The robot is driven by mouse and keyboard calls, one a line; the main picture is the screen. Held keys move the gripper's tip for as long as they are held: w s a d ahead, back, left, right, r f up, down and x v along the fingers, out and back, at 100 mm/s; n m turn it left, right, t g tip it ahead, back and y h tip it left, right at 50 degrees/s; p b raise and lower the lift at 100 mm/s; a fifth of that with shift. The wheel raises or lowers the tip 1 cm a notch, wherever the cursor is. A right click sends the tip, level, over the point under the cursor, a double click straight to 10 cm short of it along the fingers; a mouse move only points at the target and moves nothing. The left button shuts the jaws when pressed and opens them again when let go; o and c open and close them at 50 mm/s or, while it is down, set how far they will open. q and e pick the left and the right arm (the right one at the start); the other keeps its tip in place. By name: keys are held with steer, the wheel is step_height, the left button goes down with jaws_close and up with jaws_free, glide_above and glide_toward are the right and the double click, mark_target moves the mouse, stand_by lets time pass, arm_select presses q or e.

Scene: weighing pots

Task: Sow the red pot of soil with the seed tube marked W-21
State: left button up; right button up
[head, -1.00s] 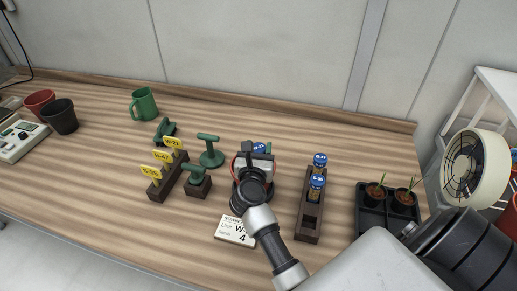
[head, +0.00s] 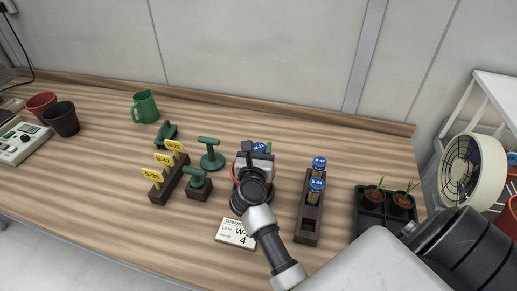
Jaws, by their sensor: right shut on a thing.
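My right gripper (head: 257,160) is over the middle of the bench, seen from behind, with its fingers mostly hidden. It is shut on a blue-capped seed tube (head: 259,147); only part of the blue cap shows, and I cannot read its mark. Thin red edges show on both sides of the gripper; I cannot tell whether they belong to a pot beneath it. A dark rack (head: 308,222) to the right holds two blue-capped tubes (head: 318,165), with empty slots nearer me. A card (head: 236,233) reading "Line W-" and "4", partly covered, lies in front. My left gripper is out of view.
Yellow tags stand in a dark holder (head: 168,186), with green tools (head: 211,154) beside it. A green mug (head: 145,106), a red pot (head: 41,104), a black pot (head: 62,119) and a scale (head: 22,143) are left. A seedling tray (head: 370,223) and fan (head: 473,174) are right.

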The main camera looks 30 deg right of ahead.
steer(key=shift+r+p, duration=2.25)
steer(key=shift+r, duration=0.65)
